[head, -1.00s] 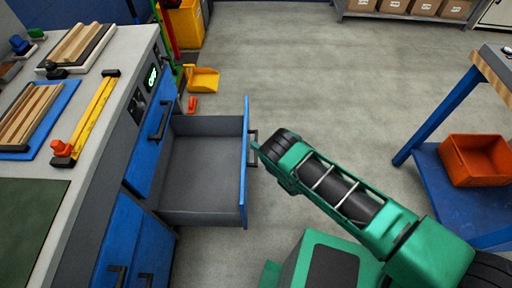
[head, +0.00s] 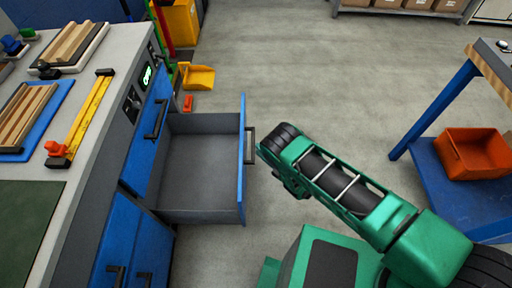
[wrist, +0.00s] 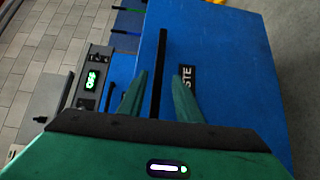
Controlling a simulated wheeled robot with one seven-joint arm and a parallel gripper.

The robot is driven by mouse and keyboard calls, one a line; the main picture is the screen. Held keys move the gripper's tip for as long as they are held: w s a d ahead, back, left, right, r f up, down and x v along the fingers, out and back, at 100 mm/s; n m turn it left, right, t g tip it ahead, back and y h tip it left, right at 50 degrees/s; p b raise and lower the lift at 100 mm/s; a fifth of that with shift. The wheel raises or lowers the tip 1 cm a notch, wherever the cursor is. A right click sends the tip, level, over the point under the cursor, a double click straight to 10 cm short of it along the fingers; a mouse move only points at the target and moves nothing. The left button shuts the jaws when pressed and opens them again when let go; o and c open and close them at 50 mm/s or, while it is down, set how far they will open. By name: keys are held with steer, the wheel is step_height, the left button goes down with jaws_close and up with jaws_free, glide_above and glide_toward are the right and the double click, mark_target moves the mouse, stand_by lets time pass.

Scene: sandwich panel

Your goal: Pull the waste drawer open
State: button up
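The waste drawer (head: 203,124) is pulled out from the blue cabinet, and its grey inside looks empty. Its blue front (head: 242,170) bears a black bar handle (head: 250,146). My gripper is at the right of this front in the head view, its fingers largely hidden by my wrist. In the wrist view, my gripper (wrist: 157,85) is open. The black handle (wrist: 161,70) shows between the two green fingers, with gaps on both sides. A partly hidden label (wrist: 186,80) on the blue front shows the letters "STE".
A worktop (head: 95,135) with boards and a yellow rule stands above the cabinet. A blue-legged table with an orange bin (head: 474,153) is at the right. A yellow scoop (head: 198,76) lies on the floor. Open floor (head: 320,75) lies beyond the drawer.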

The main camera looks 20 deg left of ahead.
steer(key=v, duration=0.5)
steer(key=shift+s+d, duration=0.15)
steer(key=shift+d, duration=0.2)
